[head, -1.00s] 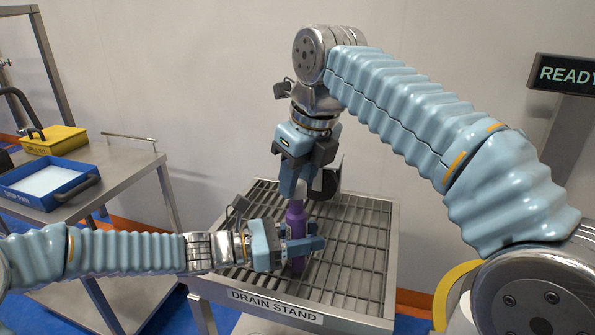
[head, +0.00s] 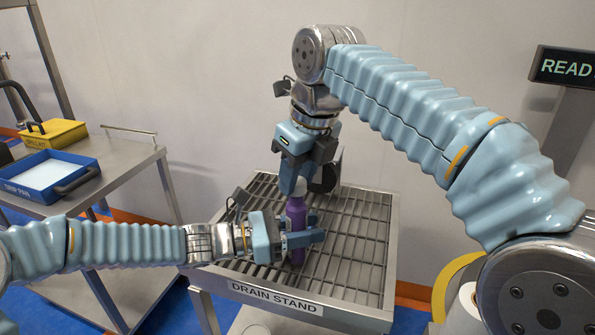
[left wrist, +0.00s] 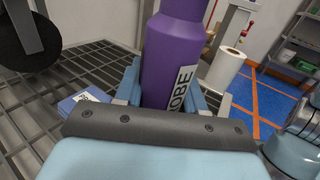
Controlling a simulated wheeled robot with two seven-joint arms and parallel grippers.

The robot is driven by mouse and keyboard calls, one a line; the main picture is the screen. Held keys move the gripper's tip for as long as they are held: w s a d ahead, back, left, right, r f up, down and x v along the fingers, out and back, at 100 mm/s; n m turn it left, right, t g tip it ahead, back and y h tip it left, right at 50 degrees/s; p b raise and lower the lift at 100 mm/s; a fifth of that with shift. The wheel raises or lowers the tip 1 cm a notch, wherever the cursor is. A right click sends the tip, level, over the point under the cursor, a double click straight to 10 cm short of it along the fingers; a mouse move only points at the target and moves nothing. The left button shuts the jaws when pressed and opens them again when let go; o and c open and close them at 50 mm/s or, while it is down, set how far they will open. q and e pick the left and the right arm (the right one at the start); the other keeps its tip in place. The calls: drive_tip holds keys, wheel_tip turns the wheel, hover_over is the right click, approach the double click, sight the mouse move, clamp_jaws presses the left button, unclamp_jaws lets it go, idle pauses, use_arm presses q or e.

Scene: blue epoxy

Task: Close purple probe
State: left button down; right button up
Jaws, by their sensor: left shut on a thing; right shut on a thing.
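The purple probe (head: 296,214) is an upright purple bottle over the drain stand's grate. My left gripper (head: 298,238) is shut around its lower body from the left. The left wrist view shows the purple body (left wrist: 174,55) between the fingers, with part of a white label reading "OBE". My right gripper (head: 299,186) comes down from above and is shut at the probe's top, on a pale cap (head: 303,188) that its fingers largely hide. The cap sits at the bottle's neck; I cannot tell how tightly it is seated.
The drain stand (head: 345,290) has a slatted metal grate with free room on the right. A steel cart at left carries a blue drip pan (head: 50,178) and a yellow box (head: 52,134). A display (head: 565,66) stands at the right.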

drive_tip(key=o, duration=1)
drive_tip(key=shift+r, duration=2.25)
drive_tip(key=shift+o, duration=0.2)
drive_tip(key=o, duration=0.5)
drive_tip(key=shift+r, duration=0.1)
